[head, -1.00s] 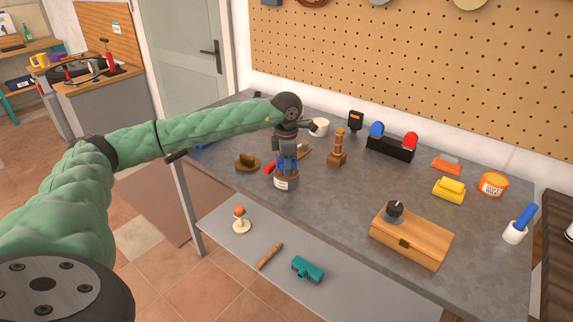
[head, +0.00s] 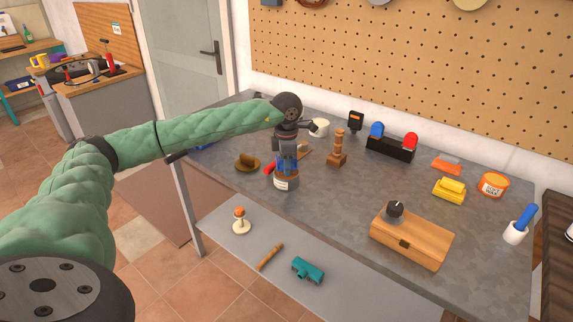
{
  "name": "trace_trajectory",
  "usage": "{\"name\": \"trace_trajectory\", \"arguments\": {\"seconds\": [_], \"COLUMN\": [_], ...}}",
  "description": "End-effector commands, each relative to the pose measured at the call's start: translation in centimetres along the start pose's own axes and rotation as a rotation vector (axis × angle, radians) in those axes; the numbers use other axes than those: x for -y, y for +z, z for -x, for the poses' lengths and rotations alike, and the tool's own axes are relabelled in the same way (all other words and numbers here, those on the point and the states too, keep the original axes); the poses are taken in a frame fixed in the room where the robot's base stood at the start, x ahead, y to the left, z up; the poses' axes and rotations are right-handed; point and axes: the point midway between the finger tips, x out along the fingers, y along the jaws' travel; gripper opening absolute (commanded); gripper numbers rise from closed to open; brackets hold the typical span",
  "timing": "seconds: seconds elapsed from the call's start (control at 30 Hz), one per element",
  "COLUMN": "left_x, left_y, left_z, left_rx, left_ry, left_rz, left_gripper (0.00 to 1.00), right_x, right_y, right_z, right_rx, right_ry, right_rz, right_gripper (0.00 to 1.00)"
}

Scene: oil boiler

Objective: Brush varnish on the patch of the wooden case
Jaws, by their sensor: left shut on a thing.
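The wooden case (head: 418,243) sits shut near the front edge of the workbench, with a dark latch on its front. A small brown jar with a white label (head: 282,184) stands on the bench at centre left. My left gripper (head: 287,172) points down at the jar's top, its blue fingers shut there; the exact contact is hidden. I cannot make out a brush in it. My right gripper is out of view.
Bare bench lies between jar and case.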

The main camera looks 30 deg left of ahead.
Motion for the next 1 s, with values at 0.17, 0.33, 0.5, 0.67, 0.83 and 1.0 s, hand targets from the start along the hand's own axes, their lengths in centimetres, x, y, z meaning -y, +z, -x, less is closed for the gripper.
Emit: {"name": "trace_trajectory", "arguments": {"seconds": [0.17,0.33,0.5,0.67,0.83,1.0], "left_x": [0.1,0.0,0.0,0.0,0.0,0.0], "left_y": [0.0,0.0,0.0,0.0,0.0,0.0], "left_z": [0.7,1.9,3.0,4.0,5.1,6.2], "left_rx": [-0.001,0.000,0.001,0.001,0.000,0.001], "left_ry": [-0.002,-0.001,0.000,0.001,0.001,0.000], "left_rz": [-0.001,0.000,0.000,0.000,0.000,0.000], "left_gripper": [0.14,0.14,0.14,0.14,0.14,0.14], "right_x": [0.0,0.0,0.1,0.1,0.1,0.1], "right_y": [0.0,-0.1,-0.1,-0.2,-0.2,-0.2], "right_z": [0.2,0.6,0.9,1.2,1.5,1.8], "right_rx": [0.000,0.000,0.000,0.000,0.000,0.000], "right_ry": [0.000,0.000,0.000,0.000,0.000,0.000], "right_rz": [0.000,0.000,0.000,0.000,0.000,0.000], "right_gripper": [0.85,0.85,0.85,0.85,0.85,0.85]}}
